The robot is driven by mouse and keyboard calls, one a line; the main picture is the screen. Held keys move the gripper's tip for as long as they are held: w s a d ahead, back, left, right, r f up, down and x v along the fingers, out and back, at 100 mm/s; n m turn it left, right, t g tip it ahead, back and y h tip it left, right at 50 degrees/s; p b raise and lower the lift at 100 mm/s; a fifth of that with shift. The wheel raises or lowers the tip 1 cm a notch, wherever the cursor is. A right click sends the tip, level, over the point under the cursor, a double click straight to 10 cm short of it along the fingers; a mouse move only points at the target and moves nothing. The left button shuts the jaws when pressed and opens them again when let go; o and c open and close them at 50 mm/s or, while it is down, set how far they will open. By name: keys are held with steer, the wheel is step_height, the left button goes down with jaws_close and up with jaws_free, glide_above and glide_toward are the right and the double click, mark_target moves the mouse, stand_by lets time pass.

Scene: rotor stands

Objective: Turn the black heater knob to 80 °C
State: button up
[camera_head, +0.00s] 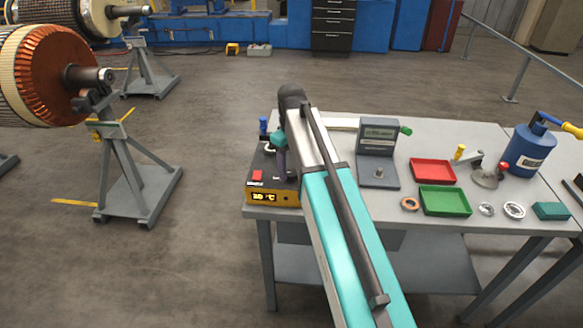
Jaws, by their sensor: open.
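The heater (257,196) is a dark box with a yellow front at the left end of the table. Its small lit display (264,197) shows a number and °C, but the digits are too small to read surely. A red switch (258,175) sits on its top at the left. The black knob cannot be made out; my arm covers the right part of the heater. My gripper (281,172) points down over the heater behind my arm, open. Its fingertips are mostly hidden, so I cannot tell whether they are around or touching the knob.
On the grey table (340,213) stand a grey display unit (378,150), a red tray (432,171), a green tray (445,200), several rings and a blue canister (528,150). A rotor (45,75) rests on a stand (135,180) at left. Floor lies clear between stand and table.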

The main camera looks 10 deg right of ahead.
steer(key=shift+f, duration=0.5)
steer(key=c, duration=1)
steer(key=shift+c, duration=0.2)
steer(key=m, duration=0.6)
steer(key=shift+p, duration=0.35)
steer(key=m, duration=0.5)
steer(key=shift+m, duration=0.4)
